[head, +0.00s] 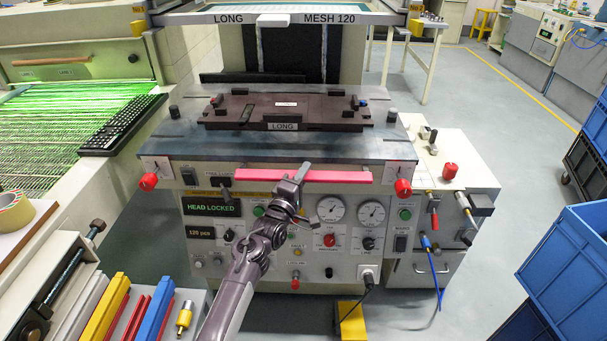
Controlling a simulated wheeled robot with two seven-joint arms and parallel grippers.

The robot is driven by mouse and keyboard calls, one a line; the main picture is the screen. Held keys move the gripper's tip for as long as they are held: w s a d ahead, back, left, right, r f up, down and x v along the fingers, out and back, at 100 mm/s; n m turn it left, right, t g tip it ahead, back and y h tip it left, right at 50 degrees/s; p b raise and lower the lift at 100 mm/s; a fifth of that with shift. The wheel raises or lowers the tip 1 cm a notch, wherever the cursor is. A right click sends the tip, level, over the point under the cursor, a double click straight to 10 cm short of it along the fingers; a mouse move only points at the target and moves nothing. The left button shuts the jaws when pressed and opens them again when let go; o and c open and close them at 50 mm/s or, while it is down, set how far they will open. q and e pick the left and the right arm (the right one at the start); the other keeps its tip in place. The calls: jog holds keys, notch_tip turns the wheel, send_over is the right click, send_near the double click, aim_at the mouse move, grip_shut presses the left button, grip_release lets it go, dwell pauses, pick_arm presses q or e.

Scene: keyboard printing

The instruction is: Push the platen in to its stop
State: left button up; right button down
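The platen (185,140) is a blue-grey plate on the front of the printing machine. It carries a dark brown nest (225,112) labelled LONG. A pink-red bar (345,176) runs along the platen's front edge. My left gripper (310,193) is at the middle of this bar, with one finger reaching up over it and the other below it in front of the panel. The fingers look spread, with nothing held. I cannot tell whether the gripper touches the bar. It hides part of the bar. My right gripper is not in view.
The control panel (210,260) below has gauges, knobs and a HEAD LOCKED display (211,208). Red knobs (148,182) flank the platen. The screen frame labelled LONG MESH 120 (280,19) is above. Blue crates (565,270) stand at right, a green-lit conveyor (60,135) at left.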

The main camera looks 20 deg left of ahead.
pick_arm(q)
jog(key=o, duration=0.4)
jog(key=shift+w+a, duration=0.1)
jog(key=shift+w, duration=0.15)
jog(key=shift+o, duration=0.2)
jog(key=shift+s, duration=0.1)
jog(key=d+v, duration=0.1)
jog(key=v, duration=0.6)
jog(key=shift+s+a, duration=0.35)
jog(key=shift+a, duration=0.15)
jog(key=shift+f, duration=0.1)
